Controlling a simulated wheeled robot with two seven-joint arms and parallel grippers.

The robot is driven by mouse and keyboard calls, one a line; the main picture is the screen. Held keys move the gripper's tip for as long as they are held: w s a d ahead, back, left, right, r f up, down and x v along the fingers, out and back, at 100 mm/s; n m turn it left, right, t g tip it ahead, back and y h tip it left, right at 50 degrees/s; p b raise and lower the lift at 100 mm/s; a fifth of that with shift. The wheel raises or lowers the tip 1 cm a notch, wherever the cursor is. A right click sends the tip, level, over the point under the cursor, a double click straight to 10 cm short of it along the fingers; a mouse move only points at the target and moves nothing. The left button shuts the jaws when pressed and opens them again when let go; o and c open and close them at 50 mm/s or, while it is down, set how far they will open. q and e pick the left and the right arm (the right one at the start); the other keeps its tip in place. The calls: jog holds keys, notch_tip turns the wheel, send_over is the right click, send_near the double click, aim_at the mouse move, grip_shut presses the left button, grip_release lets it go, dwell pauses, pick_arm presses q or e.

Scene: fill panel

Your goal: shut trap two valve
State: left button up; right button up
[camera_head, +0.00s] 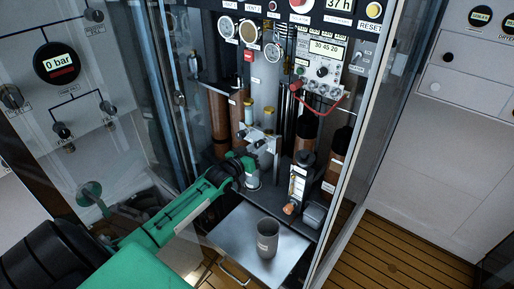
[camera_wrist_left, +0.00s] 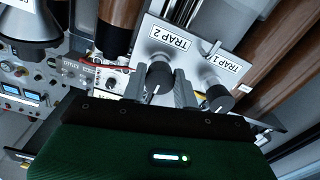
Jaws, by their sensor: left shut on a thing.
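The trap two valve is a dark round knob with a white pointer line, under the "TRAP 2" label (camera_wrist_left: 170,41) on a light metal plate. The knob (camera_wrist_left: 158,76) sits between the fingers of my left gripper (camera_wrist_left: 158,88), which is shut on it. The similar trap one knob (camera_wrist_left: 218,98) is just to the right, outside the fingers. In the head view my left gripper (camera_head: 246,163) reaches into the open cabinet at the valve plate (camera_head: 262,140) and covers part of it. My right gripper is not in view.
A metal cup (camera_head: 267,238) stands on a pull-out tray (camera_head: 235,232) below the gripper. Brown cylinders (camera_head: 306,124), a flowmeter (camera_head: 297,182) and a red hose (camera_head: 318,104) crowd the cabinet. Clear door panels flank the opening.

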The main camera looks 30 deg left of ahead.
pick_arm(q)
jog(key=shift+f, duration=0.15)
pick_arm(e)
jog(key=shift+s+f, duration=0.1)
pick_arm(q)
jog(key=o, duration=1)
jog(key=shift+s, duration=0.1)
jog(key=s, duration=0.9)
jog(key=s+a, duration=0.1)
jog(key=s, duration=0.3)
jog(key=shift+s+b, duration=0.3)
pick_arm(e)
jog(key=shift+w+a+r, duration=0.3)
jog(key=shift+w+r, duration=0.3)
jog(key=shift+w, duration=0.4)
